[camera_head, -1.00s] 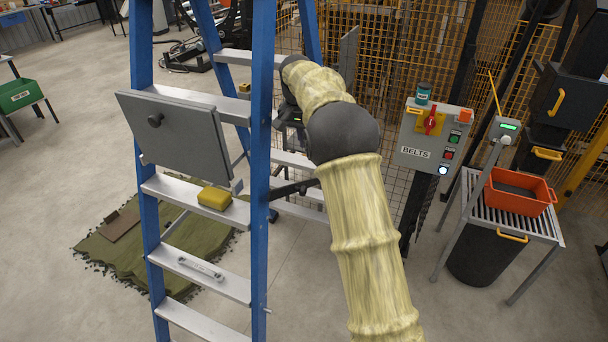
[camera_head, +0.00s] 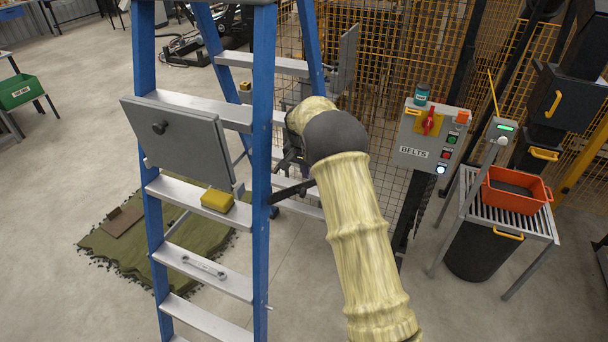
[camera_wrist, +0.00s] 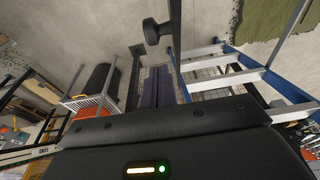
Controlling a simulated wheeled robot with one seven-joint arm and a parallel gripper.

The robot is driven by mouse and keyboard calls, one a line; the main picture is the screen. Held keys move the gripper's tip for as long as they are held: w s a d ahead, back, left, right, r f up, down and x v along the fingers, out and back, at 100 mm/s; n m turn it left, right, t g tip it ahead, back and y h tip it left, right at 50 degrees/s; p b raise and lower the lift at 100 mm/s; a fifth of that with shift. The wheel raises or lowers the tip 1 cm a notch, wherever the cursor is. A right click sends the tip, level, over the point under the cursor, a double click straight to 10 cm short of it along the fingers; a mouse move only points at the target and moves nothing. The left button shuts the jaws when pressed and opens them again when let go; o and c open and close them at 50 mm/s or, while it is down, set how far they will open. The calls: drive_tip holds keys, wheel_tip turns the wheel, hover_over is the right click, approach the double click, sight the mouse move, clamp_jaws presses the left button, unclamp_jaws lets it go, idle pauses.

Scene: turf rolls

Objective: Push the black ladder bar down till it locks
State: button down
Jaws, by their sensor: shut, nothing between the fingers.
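The black ladder bar (camera_head: 290,192) shows in the camera_head view as a short dark bar. It runs from the blue right-hand front rail of the ladder (camera_head: 262,200) toward the back legs, its right end slightly higher. My gripper (camera_head: 288,160) is behind that rail, just above the bar, and partly hidden by the rail and my arm. Whether it touches the bar is unclear. In the camera_wrist view the fingers (camera_wrist: 158,72) are together and empty.
A yellow sponge-like block (camera_head: 217,200) and a wrench (camera_head: 204,266) lie on the ladder's steps. A grey panel (camera_head: 178,140) hangs on its front. The BELTS control box (camera_head: 412,150) and a stand with an orange crate (camera_head: 517,203) are to the right. Green turf (camera_head: 130,245) lies behind.

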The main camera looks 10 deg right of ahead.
drive_tip(key=shift+s+a+f+p, duration=0.2)
drive_tip(key=shift+s+f+p, duration=0.15)
drive_tip(key=shift+f, duration=0.1)
drive_tip(key=shift+s+a+f+p, duration=0.2)
drive_tip(key=shift+s+f, duration=0.15)
drive_tip(key=shift+f, duration=0.25)
